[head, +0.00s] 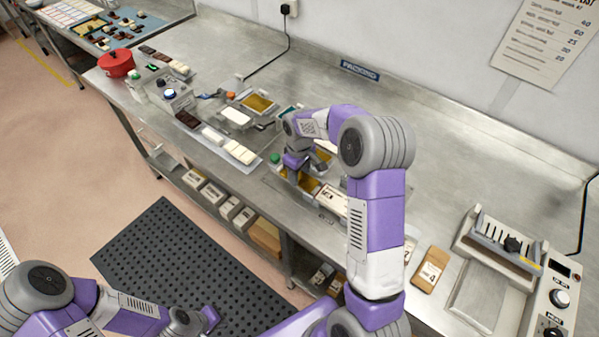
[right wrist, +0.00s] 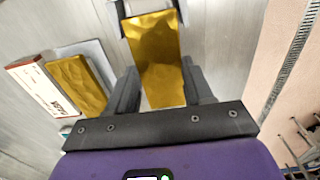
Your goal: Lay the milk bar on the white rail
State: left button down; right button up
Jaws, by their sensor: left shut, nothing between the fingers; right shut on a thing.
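A flat gold-foil bar (right wrist: 155,62) lies between the fingers of my right gripper (right wrist: 160,88), which is shut on it. I cannot read a label on this bar, so I cannot tell whether it is the milk bar. In the head view my right gripper (head: 297,172) is low over the steel bench, and its arm hides part of the area. A pale piece shows under and around the bar; I cannot tell whether it is the white rail. My left gripper (head: 207,318) is shut and empty above the floor, away from the bench.
A second gold bar (right wrist: 76,84) and a white labelled box (right wrist: 38,88) lie beside the held bar. Farther along stand trays with a gold bar (head: 258,103) and a white slab (head: 235,116), and a red pot (head: 116,63). A slotted machine (head: 500,243) stands at right.

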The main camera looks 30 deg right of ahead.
dwell(0.3)
jog(key=o, duration=1.1)
notch_tip(320, 180, up, 8)
jog(key=shift+f+p, duration=0.25)
jog(key=shift+p, duration=0.2)
